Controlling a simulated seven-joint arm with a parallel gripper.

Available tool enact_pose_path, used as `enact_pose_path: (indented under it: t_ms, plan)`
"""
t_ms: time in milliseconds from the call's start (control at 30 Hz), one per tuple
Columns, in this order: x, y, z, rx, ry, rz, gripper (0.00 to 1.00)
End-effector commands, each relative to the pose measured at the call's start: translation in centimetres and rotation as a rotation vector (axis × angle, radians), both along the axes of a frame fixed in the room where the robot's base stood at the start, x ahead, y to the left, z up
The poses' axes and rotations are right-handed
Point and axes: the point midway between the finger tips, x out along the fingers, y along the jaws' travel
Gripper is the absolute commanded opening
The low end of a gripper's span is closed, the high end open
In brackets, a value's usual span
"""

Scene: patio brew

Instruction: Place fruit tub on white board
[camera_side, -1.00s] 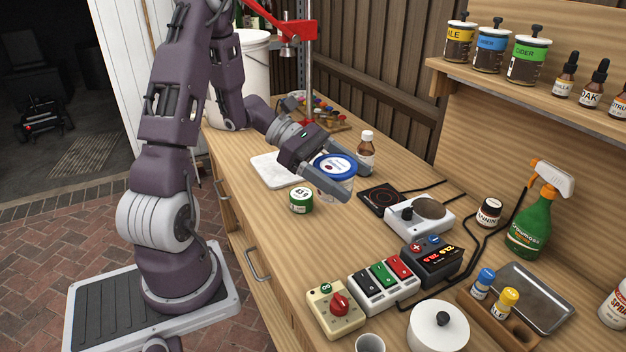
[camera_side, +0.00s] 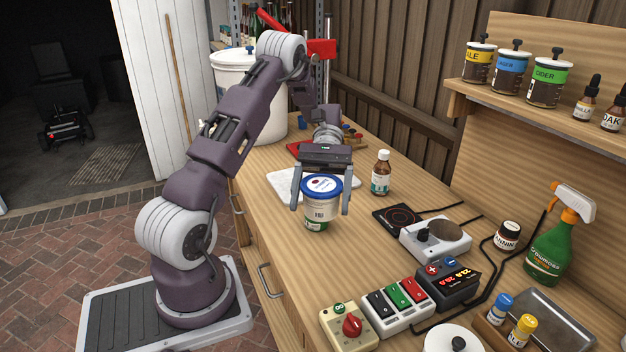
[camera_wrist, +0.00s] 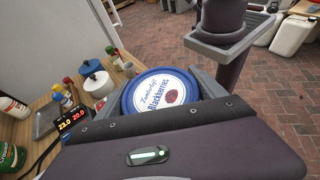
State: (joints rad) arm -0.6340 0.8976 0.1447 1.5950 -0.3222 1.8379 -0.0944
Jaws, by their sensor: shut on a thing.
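The fruit tub (camera_side: 322,188) is white with a blue lid. It is upright between the two fingers of my gripper (camera_side: 321,207), which is shut on it. In the wrist view its round lid (camera_wrist: 163,91) reads "Blackberries" and fills the space between the fingers. The white board (camera_side: 283,183) lies flat on the counter, behind and to the left of the tub, partly covered by the gripper and tub.
A brown bottle (camera_side: 381,176) stands right of my gripper. A black hot plate (camera_side: 404,218) and a white scale-like device (camera_side: 435,240) are further right. A large white bucket (camera_side: 235,95) is at the back left. Bare counter lies in front of the tub.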

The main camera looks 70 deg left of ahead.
Motion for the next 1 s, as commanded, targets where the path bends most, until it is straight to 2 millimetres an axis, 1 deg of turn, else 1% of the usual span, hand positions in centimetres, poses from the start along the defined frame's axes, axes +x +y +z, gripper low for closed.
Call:
enact_pose_path:
  t_ms: [33, 67, 133, 167, 200, 267, 300, 367, 400, 500, 600, 700, 800, 1000]
  plan:
    - [-0.4, 1.3, -0.9, 0.003, 0.002, -0.126, 0.25]
    - [-0.7, 2.2, -1.3, 0.003, 0.002, -0.215, 0.25]
    - [-1.5, 5.0, -2.2, 0.004, 0.003, -0.447, 0.25]
    - [-1.7, 6.4, -2.5, 0.004, 0.006, -0.549, 0.25]
    - [-2.0, 8.3, -2.7, 0.004, 0.005, -0.687, 0.25]
    - [-2.1, 11.5, -2.7, 0.006, 0.004, -0.896, 0.25]
    - [-2.0, 13.6, -2.5, 0.005, 0.004, -1.029, 0.25]
    - [-1.8, 16.8, -2.0, 0.004, 0.002, -1.214, 0.25]
    - [-1.4, 18.7, -1.5, 0.004, -0.001, -1.327, 0.25]
    - [-0.2, 23.1, 0.2, 0.003, -0.003, -1.566, 0.25]
    - [1.3, 26.5, 2.1, 0.003, -0.004, -1.749, 0.25]
    - [2.7, 28.9, 4.0, 0.004, -0.004, -1.879, 0.25]
    - [4.0, 30.6, 5.7, 0.002, -0.003, -1.973, 0.25]
    - [6.1, 32.6, 8.4, 0.001, -0.003, -2.098, 0.25]
